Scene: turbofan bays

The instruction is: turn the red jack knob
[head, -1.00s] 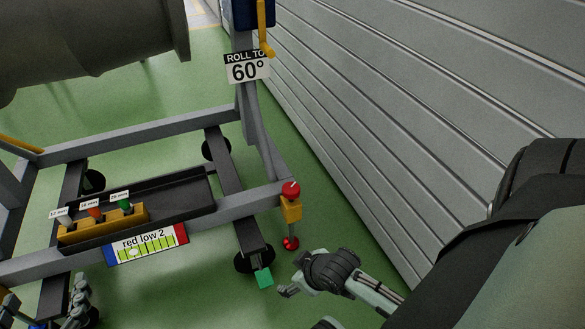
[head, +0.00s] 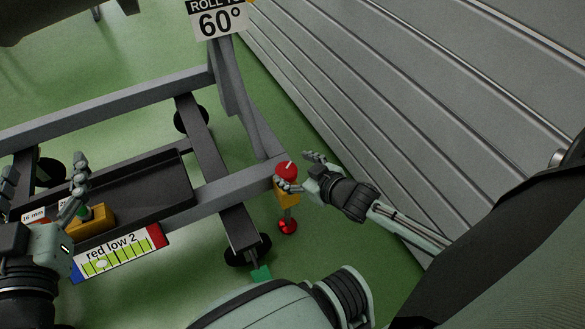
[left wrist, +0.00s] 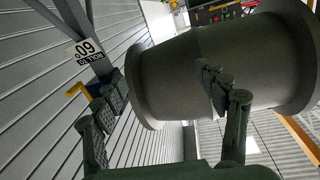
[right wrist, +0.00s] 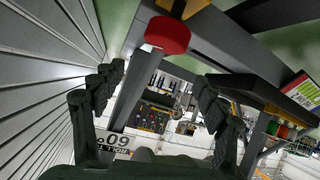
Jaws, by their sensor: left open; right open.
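The red jack knob (head: 286,171) sits on top of a yellow jack body (head: 285,194) at the right corner of the grey stand frame. It also shows at the top of the right wrist view (right wrist: 168,35), beyond and between the open fingers. My right gripper (head: 302,170) is open at the knob's right side, one finger near its front and one behind; I cannot tell whether they touch it.
A "60°" sign (head: 220,20) is on the upright post. The grey slatted wall (head: 400,80) stands close on the right. Green floor lies around the stand. A large grey cylinder (left wrist: 225,65) fills the left wrist view.

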